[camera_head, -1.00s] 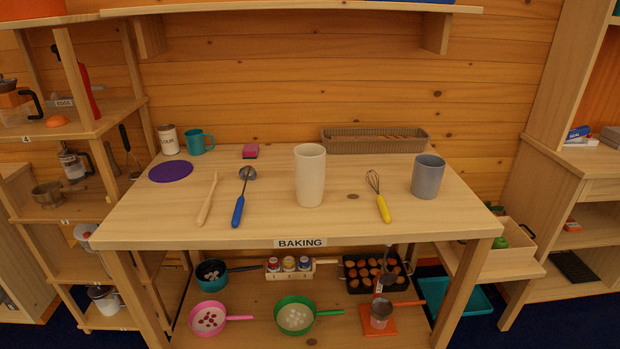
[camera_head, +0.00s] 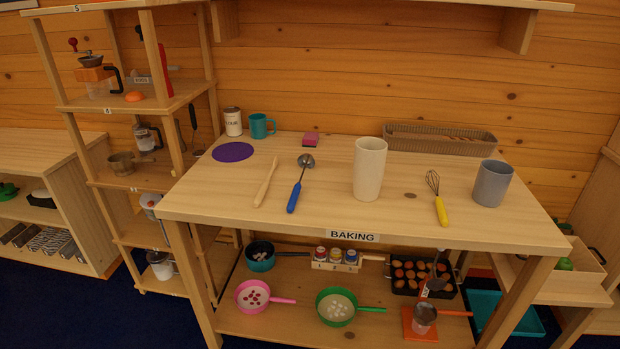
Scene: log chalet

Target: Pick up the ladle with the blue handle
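The ladle with the blue handle (camera_head: 296,192) lies on the top of the table labelled BAKING (camera_head: 220,196). Its metal bowl points to the back and its blue handle to the front edge. A wooden utensil (camera_head: 266,183) lies to its left, apart from it. A tall cream vase-like cup (camera_head: 369,169) stands to its right. Neither of my grippers shows in the head view.
A whisk with a yellow handle (camera_head: 440,207) and a grey cup (camera_head: 492,183) are on the right. A purple disc (camera_head: 233,152), teal mug (camera_head: 261,126), white canister (camera_head: 233,121) and pink sponge (camera_head: 311,139) are at the back left. A wicker basket (camera_head: 440,145) stands behind. An overhead shelf (camera_head: 400,4) spans above.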

